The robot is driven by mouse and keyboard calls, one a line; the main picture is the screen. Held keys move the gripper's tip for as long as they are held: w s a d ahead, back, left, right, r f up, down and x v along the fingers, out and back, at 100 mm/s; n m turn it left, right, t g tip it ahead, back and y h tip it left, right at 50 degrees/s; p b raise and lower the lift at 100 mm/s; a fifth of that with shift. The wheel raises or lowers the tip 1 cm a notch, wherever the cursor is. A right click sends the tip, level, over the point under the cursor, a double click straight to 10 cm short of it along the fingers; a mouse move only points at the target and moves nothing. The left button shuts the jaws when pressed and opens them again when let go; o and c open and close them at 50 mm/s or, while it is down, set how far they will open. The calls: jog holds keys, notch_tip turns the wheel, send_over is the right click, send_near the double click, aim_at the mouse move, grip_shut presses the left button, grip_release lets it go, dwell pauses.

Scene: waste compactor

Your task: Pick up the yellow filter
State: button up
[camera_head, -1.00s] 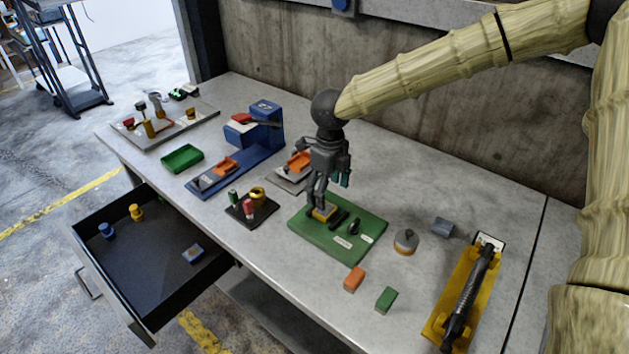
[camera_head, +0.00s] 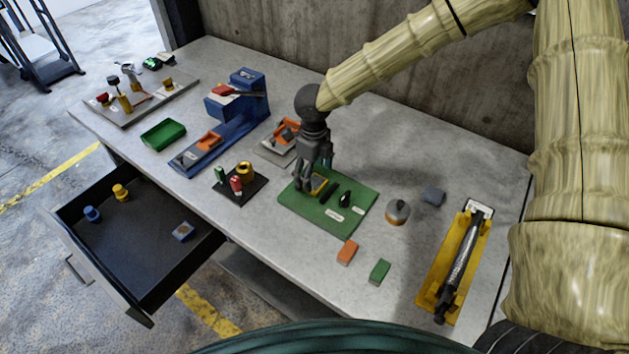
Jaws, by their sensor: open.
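A green board (camera_head: 313,217) lies on the workbench. On it, below my gripper, is a small yellow block-like piece (camera_head: 320,187), which may be the yellow filter; my fingers partly hide it. My gripper (camera_head: 310,188) is dark grey, points down and is open, with its fingers low at the yellow piece. I cannot tell whether they touch it. Other yellow things are a ring-shaped piece (camera_head: 245,170) on a small black tray and a yellow piece (camera_head: 121,191) in the open drawer.
Dark parts (camera_head: 345,199) stand on the board right of my gripper. A round grey-and-orange object (camera_head: 397,211), an orange block (camera_head: 347,252) and a green block (camera_head: 380,271) lie nearby. A blue fixture (camera_head: 228,135) stands left. The drawer (camera_head: 140,254) juts from the bench front.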

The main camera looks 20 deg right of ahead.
aim_at(315, 185)
jog(key=shift+s+d+f, duration=0.15)
jog(key=shift+s+f, duration=0.1)
jog(key=shift+f, duration=0.15)
jog(key=shift+s+f+p, duration=0.35)
jog(key=shift+s+f, duration=0.05)
jog(key=shift+f, duration=0.05)
jog(key=shift+w+f, duration=0.35)
jog(key=shift+f, duration=0.15)
jog(key=shift+s+r, duration=0.15)
jog(key=shift+s, duration=0.05)
jog(key=c, duration=1.1)
